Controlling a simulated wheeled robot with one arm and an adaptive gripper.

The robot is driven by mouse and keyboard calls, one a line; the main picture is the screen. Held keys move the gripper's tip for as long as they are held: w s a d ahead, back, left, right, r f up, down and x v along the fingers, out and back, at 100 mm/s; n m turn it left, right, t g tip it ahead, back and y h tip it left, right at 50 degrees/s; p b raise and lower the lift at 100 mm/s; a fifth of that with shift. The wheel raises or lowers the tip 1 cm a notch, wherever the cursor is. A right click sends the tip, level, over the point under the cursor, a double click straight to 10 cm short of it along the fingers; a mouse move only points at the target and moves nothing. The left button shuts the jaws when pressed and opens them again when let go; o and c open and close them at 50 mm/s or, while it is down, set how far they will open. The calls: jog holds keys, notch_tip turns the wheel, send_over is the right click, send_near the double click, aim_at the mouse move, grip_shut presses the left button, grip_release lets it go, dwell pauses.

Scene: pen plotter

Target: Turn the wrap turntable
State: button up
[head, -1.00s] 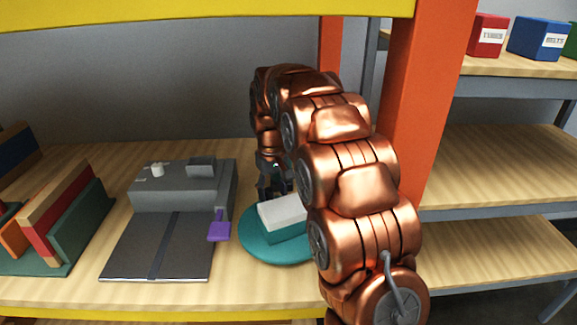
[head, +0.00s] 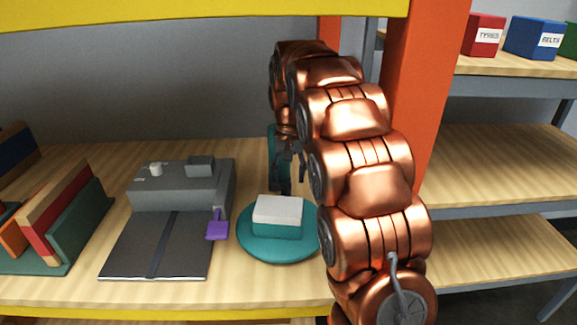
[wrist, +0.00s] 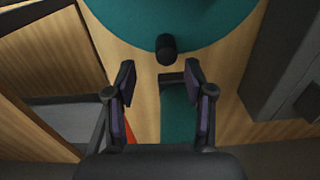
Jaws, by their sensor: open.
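The wrap turntable (head: 255,245) is a round teal disc on the bench in the head view. A teal box with a white top (head: 278,212) sits on it, its front roughly square to the bench edge. My gripper (head: 284,186) is behind the disc, partly hidden by my arm. In the wrist view my gripper (wrist: 160,76) is open and empty, its fingers spread. A black peg (wrist: 166,49) stands at the rim of the turntable (wrist: 165,15), just beyond the fingertips and apart from them. The disc's right edge is hidden by my arm in the head view.
A grey plotter (head: 175,190) with a dark bed and a purple tab (head: 218,229) stands left of the turntable. A teal upright part (head: 272,145) is behind my gripper. An orange post (head: 425,100) rises at the right. Coloured boards (head: 75,215) stand far left.

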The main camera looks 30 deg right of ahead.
jog(key=shift+r, duration=1.25)
